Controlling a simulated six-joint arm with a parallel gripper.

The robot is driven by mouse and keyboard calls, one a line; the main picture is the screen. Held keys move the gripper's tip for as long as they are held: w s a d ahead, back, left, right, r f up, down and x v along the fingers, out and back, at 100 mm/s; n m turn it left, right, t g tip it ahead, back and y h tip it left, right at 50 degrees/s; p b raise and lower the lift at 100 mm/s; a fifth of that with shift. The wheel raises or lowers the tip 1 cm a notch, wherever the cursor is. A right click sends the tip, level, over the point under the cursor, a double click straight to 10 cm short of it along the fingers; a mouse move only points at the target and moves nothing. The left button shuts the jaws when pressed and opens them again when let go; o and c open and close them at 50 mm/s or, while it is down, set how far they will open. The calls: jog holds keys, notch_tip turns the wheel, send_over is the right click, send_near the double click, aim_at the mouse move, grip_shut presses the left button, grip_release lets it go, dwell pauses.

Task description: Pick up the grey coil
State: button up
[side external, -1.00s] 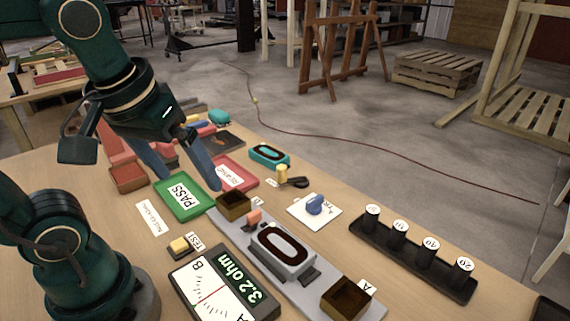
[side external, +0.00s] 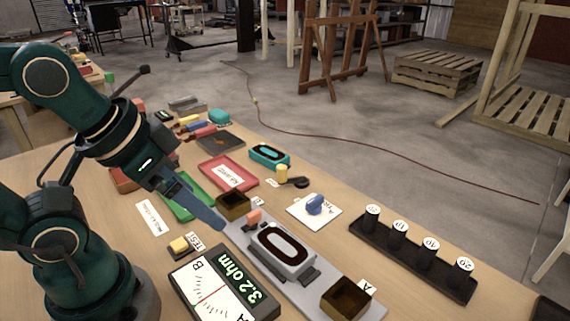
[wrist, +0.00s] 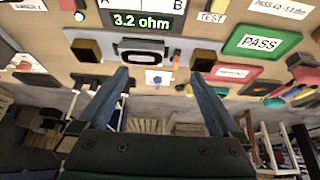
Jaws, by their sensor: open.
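The grey coil (side external: 283,248), a grey block with a black oval ring around a pale centre, sits on the grey strip (side external: 318,284) between two dark brass blocks. It also shows in the wrist view (wrist: 142,46), beyond and a little left of the middle of my fingertips. My gripper (side external: 214,221) is open and empty, to the left of the coil in the side view and apart from it. Its fingers overlap each other there, but show well spread in the wrist view (wrist: 158,74).
The near brass block (side external: 346,298) and far brass block (side external: 233,206) flank the coil. A meter (side external: 225,283) reads 3.2 ohm. A green tray (side external: 186,204), red tray (side external: 228,173), blue knob (side external: 316,204) and black weight rack (side external: 412,262) stand around. A teal coil (side external: 269,155) lies farther back.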

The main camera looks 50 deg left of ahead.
dwell(0.4)
jog(key=n+g+h, duration=0.6)
jog(key=n+h, duration=0.5)
jog(key=n, duration=0.3)
send_over(280, 243)
jog(key=a, duration=0.2)
notch_tip(280, 243, down, 6)
jog(key=shift+s+a, duration=0.15)
jog(key=a+f+n, duration=0.1)
jog(key=f, duration=0.1)
jog(key=a+f+n+h, duration=0.1)
jog(key=f, duration=0.1)
jog(key=a+f+n+h, duration=0.1)
jog(key=n, duration=0.1)
jog(key=shift+w+f+t, duration=0.2)
jog(key=shift+f+t, duration=0.2)
jog(key=shift+s+f+h, duration=0.15)
jog(key=shift+f+h, duration=0.1)
jog(key=shift+h, duration=0.05)
jog(key=shift+x, duration=2.4)
jog(key=shift+f, duration=0.1)
